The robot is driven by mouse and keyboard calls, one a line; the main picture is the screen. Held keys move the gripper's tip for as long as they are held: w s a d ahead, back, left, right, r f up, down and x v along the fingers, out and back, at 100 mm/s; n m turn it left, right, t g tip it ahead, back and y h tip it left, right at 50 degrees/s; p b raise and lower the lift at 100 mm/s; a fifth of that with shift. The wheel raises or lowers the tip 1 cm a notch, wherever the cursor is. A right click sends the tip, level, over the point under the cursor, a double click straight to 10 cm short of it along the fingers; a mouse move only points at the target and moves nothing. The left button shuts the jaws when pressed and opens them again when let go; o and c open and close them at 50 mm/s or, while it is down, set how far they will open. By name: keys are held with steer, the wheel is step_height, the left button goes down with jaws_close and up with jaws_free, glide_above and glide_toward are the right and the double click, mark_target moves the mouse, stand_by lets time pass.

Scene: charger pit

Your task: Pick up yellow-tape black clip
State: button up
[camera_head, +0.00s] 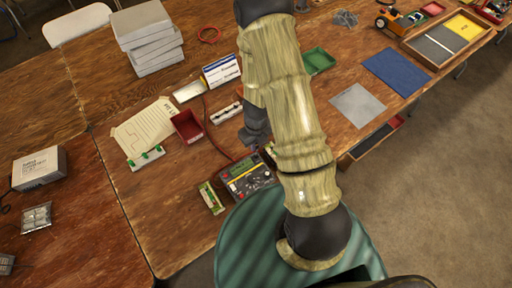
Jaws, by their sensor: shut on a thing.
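My gripper (251,137) hangs dark and small beside my sleeved arm, low over the wooden table. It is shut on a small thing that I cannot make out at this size. A red lead (216,143) curves across the table to the meter. I cannot pick out a black clip with yellow tape. It may be hidden by the gripper or the arm.
A red bin (187,126), a white strip with dark parts (226,112) and a blue-and-white box (221,70) surround the gripper. A green board (211,198) lies left of the meter. A green tray (318,61) is behind the arm. Paper (146,130) lies left.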

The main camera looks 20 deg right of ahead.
step_height(320, 180, up, 6)
steer(key=shift+f+p, duration=0.1)
steer(key=shift+p, duration=0.5)
steer(key=w+d+f+b, duration=0.1)
steer(key=w+d+f, duration=0.1)
steer(key=d, duration=0.5)
steer(key=shift+f, duration=0.8)
steer(key=shift+w+d+f, duration=0.1)
steer(key=shift+w, duration=0.05)
steer(key=shift+f+b, duration=2.85)
steer(key=shift+f, duration=0.6)
steer(key=shift+f, duration=0.2)
